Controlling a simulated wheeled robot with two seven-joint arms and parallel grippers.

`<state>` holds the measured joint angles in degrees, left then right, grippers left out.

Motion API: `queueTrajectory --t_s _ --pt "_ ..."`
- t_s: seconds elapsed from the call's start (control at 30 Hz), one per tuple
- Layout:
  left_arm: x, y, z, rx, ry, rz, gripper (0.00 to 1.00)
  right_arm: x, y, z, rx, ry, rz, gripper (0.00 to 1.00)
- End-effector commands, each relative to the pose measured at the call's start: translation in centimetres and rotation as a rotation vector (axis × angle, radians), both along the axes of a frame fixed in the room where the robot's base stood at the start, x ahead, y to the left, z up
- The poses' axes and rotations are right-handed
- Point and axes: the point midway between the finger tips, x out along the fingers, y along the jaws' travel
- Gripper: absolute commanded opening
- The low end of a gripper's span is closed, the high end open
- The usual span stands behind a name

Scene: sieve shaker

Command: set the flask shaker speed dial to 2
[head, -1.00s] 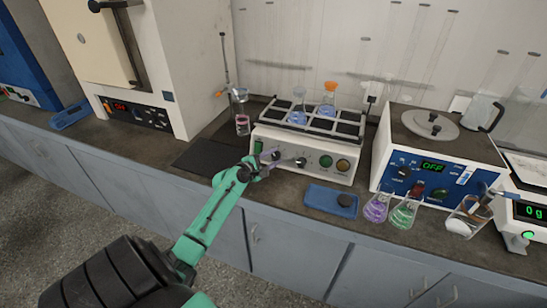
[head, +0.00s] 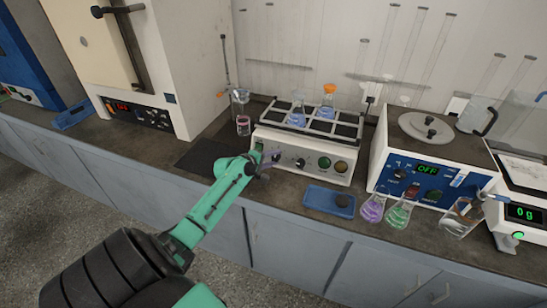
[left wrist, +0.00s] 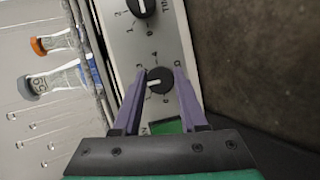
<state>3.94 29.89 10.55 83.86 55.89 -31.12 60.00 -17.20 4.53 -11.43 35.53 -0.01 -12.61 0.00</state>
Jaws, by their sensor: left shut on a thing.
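The flask shaker (head: 262,134) is a cream box with a platform on top and a front panel of knobs and buttons. My left gripper (head: 275,156) is at the left part of this panel. In the left wrist view, its purple fingers (left wrist: 157,84) are shut on a black dial (left wrist: 158,81), one on each side. The dial's white pointer line points roughly left in that view. Numbers ring the dial, partly hidden by the fingers, so I cannot tell its setting surely. A second black knob (left wrist: 142,8) is beyond it, clear of the fingers. My right gripper is not in view.
Flasks of blue liquid (head: 298,114) stand on the shaker platform. A blue tray (head: 330,200) lies in front. Purple (head: 372,210) and green (head: 398,215) flasks stand near the counter edge, beside a blue-panelled device (head: 425,183). A glass cylinder (head: 241,112) stands left.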

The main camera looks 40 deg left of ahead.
Motion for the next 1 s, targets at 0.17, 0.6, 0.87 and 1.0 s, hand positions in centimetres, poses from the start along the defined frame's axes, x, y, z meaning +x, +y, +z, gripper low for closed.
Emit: queueTrajectory --t_s 0.17,0.6,0.87,1.0 --pt "0.0 0.0 -0.1 0.007 0.004 -0.003 0.0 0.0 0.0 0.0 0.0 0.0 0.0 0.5" --pt "0.0 0.0 -0.1 0.006 0.003 -0.002 0.72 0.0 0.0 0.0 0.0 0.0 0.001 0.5" --pt "-0.3 0.0 0.1 0.005 0.003 -0.002 0.72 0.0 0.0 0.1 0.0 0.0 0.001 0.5" --pt "-1.8 0.1 0.7 0.005 0.004 -0.003 0.72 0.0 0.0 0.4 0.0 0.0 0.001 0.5"
